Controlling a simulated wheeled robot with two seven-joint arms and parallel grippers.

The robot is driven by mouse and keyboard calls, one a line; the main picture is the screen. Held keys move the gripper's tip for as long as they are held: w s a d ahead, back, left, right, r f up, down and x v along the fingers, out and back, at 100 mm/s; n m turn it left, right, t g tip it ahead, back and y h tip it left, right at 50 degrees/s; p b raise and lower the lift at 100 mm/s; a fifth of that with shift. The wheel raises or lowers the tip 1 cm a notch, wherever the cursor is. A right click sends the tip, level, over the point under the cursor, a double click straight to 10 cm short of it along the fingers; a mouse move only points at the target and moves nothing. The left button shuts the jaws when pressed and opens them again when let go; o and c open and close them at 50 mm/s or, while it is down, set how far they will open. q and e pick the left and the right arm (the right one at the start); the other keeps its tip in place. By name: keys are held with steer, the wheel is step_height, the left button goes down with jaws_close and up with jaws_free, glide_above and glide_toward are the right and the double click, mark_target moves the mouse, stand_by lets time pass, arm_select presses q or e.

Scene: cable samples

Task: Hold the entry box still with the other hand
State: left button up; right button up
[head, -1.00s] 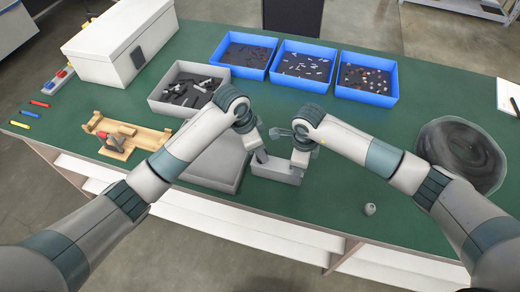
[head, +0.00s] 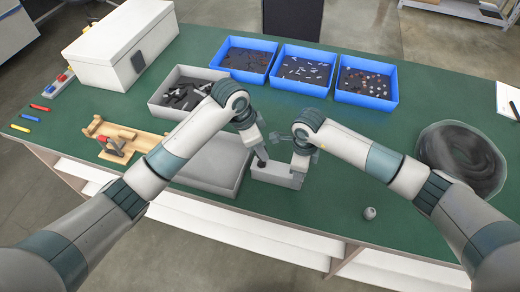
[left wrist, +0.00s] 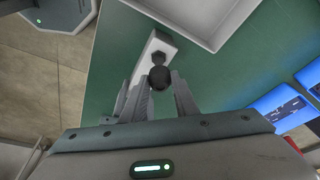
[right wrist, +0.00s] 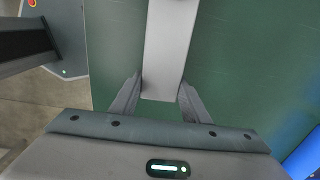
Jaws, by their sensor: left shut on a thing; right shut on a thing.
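The entry box (head: 276,176) is a small grey, narrow box on the green table, in front of my two wrists. My right gripper (right wrist: 160,84) has one finger on each side of the box (right wrist: 170,50) and is shut on its right end. My left gripper (left wrist: 158,92) is shut on a dark cable gland (left wrist: 158,77) with a rounded end. In the head view the dark gland (head: 262,162) shows at the left end of the box. I cannot tell whether it sits in the box or just above it.
A shallow grey tray (head: 213,190) lies left of the box. A grey bin (head: 157,107) of dark parts and three blue bins (head: 367,97) stand behind. A wooden fixture (head: 148,150) is at left, a cable coil (head: 462,160) at right. A small grey piece (head: 369,213) lies front right.

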stand_by(0.4)
steer(key=o, duration=1.3)
steer(key=shift+c, duration=0.2)
steer(key=shift+r, duration=0.15)
step_height(320, 180, up, 12)
steer(key=shift+f, duration=0.2)
